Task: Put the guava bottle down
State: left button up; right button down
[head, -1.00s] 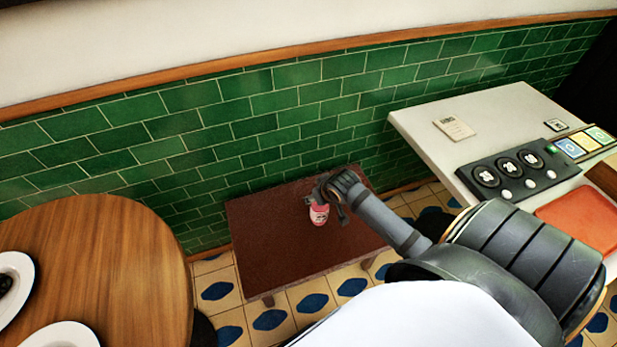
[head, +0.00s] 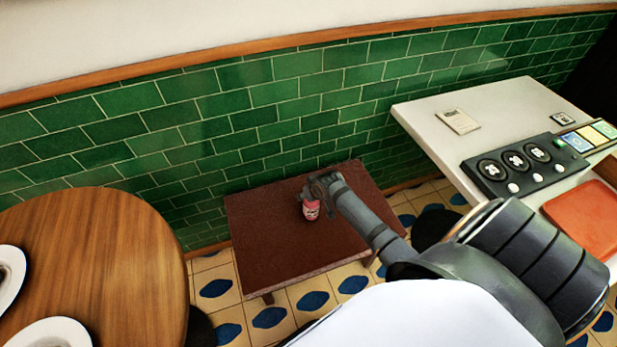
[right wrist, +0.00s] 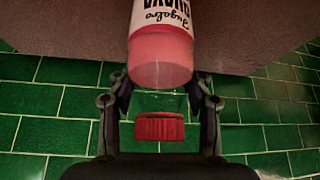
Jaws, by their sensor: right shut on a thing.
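The guava bottle (head: 311,210) is pink with a white label and shows over the low brown table. In the right wrist view the bottle (right wrist: 161,55) has a red cap (right wrist: 160,128) and a clear neck, with "GUAVA" upside down on the label. My right gripper (head: 308,192) comes from the right and is shut on the bottle. In the right wrist view its fingers (right wrist: 160,98) stand either side of the neck. The bottle's base is out of that view, and I cannot tell whether it touches the table. My left gripper is not in view.
The brown table (head: 265,245) is otherwise bare, against a green tiled wall (head: 240,110). A round wooden table (head: 120,260) with white plates (head: 50,335) is at left. A white counter (head: 440,145) with a black dial panel (head: 500,180) and an orange tray (head: 585,220) is at right.

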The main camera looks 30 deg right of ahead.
jog(key=c, duration=0.6)
grip_release()
jog(key=shift+f, duration=0.1)
